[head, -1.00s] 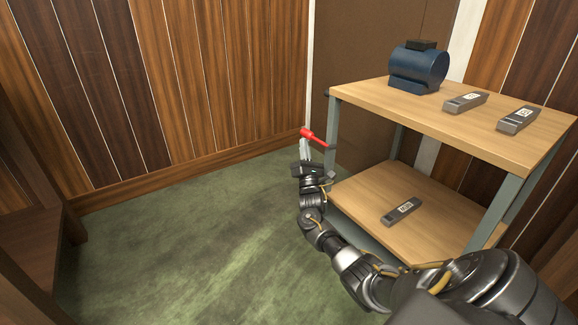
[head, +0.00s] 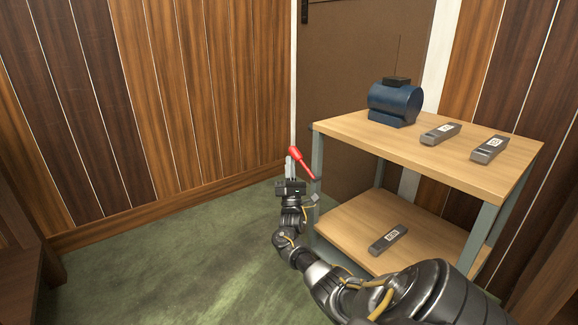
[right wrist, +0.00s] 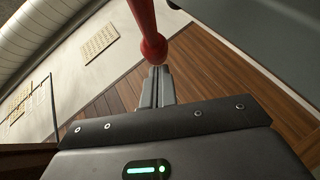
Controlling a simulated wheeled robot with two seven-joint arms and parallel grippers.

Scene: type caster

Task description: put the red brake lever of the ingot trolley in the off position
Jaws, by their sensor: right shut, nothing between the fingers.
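The ingot trolley (head: 330,135) is a two-shelf cart with wooden boards and grey-green legs, at the right in the head view. Its red brake lever (head: 302,163) is at the trolley's left corner post, tilted with its thick end up and to the left. The lever also shows at the top of the right wrist view (right wrist: 150,32), its round end just beyond the fingertips. My right gripper (head: 289,164) is shut and empty, fingers pointing up, close beside the lever's left side. Whether they touch is not clear. My left gripper is not in view.
A blue motor (head: 394,102) and two grey ingots (head: 440,133) (head: 488,148) are on the top shelf. Another ingot (head: 388,238) lies on the lower shelf. A brown door (head: 345,60) and wood-panelled walls stand behind. Green floor (head: 170,260) is clear to the left.

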